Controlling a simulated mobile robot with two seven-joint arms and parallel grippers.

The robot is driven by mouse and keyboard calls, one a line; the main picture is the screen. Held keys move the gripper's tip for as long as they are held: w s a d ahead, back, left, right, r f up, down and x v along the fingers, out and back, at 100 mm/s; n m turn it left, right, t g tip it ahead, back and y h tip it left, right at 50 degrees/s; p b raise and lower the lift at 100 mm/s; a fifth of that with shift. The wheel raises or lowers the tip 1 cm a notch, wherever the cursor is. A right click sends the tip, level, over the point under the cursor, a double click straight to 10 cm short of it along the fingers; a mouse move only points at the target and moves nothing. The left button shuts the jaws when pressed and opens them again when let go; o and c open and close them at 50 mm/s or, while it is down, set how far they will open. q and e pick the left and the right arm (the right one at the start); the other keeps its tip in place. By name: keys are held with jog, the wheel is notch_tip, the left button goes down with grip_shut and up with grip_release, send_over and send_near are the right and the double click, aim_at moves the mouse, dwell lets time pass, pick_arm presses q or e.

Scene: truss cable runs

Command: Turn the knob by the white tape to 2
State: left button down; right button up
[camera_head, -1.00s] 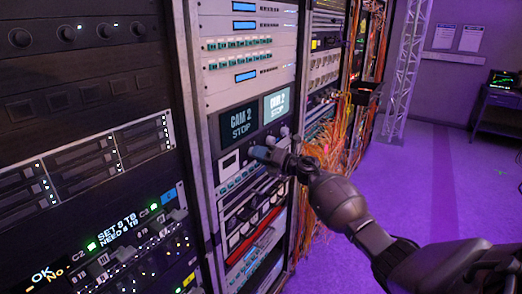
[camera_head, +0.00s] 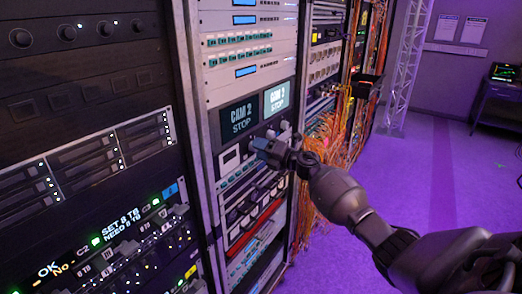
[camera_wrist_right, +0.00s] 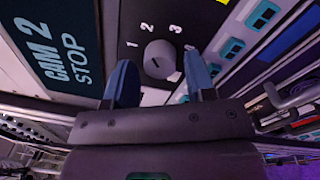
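A round grey knob (camera_wrist_right: 159,60) sits on a dark panel in the right wrist view, with the numbers 1, 2 and 3 printed around it. My right gripper (camera_wrist_right: 158,66) is open, with one blue finger on each side of the knob. A gap shows between the fingers and the knob. In the head view the right gripper (camera_head: 262,148) is at the rack panel below the screens and hides part of it. I cannot make out the white tape for certain. My left gripper is not in view.
Two screens reading CAM 2 STOP (camera_head: 240,118) are just above the gripper. Small round knobs (camera_head: 284,125) show beside it. Orange cables (camera_head: 335,150) hang right of the rack, close to my right arm. The purple floor (camera_head: 430,180) at right is open.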

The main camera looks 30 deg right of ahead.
jog(key=shift+o, duration=0.5)
jog(key=b+v, duration=0.1)
jog(key=v, duration=0.9)
jog(key=shift+s+d+b, duration=0.15)
jog(key=shift+s+b, duration=0.15)
jog(key=shift+s, duration=0.05)
